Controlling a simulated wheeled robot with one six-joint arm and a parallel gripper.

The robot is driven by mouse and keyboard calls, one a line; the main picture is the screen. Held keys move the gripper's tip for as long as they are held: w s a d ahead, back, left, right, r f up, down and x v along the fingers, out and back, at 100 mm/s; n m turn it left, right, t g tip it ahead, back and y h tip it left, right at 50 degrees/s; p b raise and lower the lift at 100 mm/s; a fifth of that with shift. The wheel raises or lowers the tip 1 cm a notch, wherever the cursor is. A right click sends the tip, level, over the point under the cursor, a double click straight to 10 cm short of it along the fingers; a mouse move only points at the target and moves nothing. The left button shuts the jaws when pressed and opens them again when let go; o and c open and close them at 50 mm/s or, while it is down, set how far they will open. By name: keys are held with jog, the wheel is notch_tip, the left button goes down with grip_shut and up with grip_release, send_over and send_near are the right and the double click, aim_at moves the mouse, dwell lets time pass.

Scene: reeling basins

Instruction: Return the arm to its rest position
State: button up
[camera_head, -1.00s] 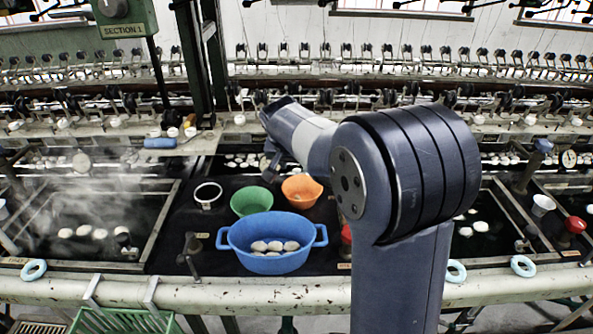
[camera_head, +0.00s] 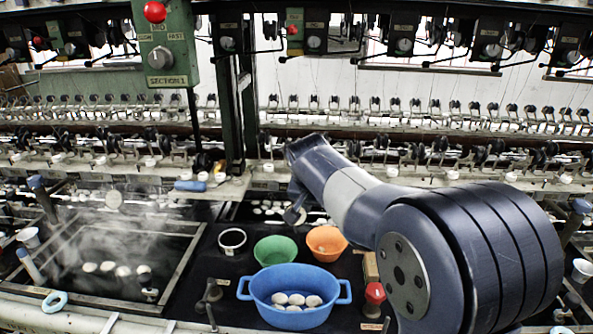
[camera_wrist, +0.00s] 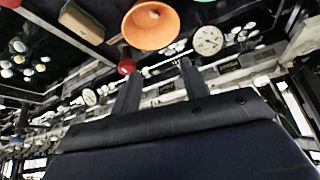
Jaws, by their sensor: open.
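My arm (camera_head: 365,195) reaches in from the lower right in the head view, its far end over the back of the bench. In the wrist view my gripper (camera_wrist: 159,84) shows two dark fingers spread apart with nothing between them. The gripper's fingers are not clear in the head view. An orange bowl (camera_head: 326,243) stands on the bench, beyond the fingers in the wrist view (camera_wrist: 151,25). I cannot see any mark of a rest position.
A blue two-handled basin (camera_head: 294,312) holds several white cocoons. Behind it are a green bowl (camera_head: 275,250) and a white-rimmed cup (camera_head: 232,241). A steaming basin (camera_head: 118,258) lies left. A green control box (camera_head: 160,45) and post (camera_head: 229,90) stand near the reeling machinery.

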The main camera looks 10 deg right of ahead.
jog(key=x, duration=1)
jog(key=shift+r+p, duration=1.8)
jog(key=shift+r, duration=0.7)
